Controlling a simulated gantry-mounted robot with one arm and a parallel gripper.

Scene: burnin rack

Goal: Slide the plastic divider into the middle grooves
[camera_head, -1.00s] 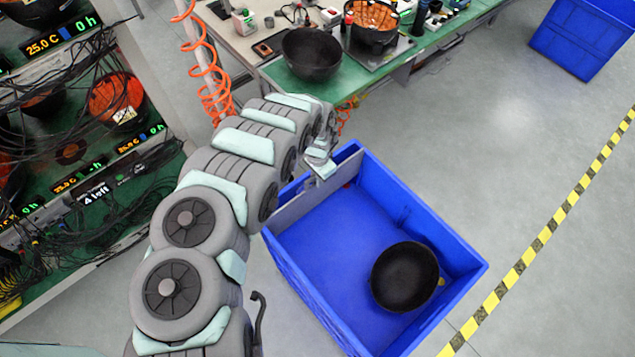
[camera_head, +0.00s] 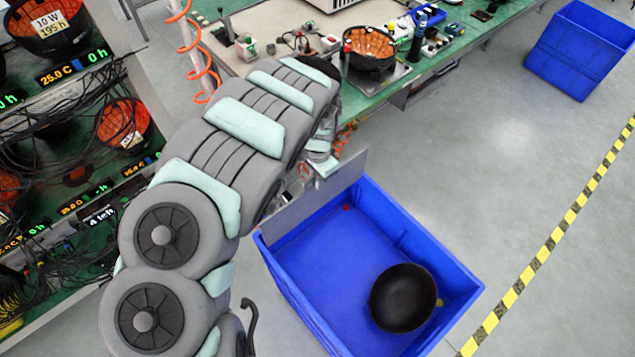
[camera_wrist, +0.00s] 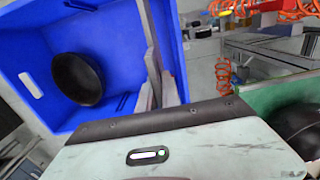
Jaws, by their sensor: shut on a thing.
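The plastic divider (camera_head: 318,202) is a flat grey panel. My gripper (camera_head: 322,168) is shut on its upper edge at the left end of the blue bin (camera_head: 455,278). In the wrist view the divider (camera_wrist: 163,40) shows nearly edge-on, beside my gripper (camera_wrist: 150,75) and the bin wall (camera_wrist: 30,55). Dark groove-like marks (camera_head: 402,222) show midway along the bin's far long wall.
A workbench (camera_head: 385,92) stands behind, a rack with cables (camera_head: 75,130) at left, another blue bin (camera_head: 580,50) at upper right.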

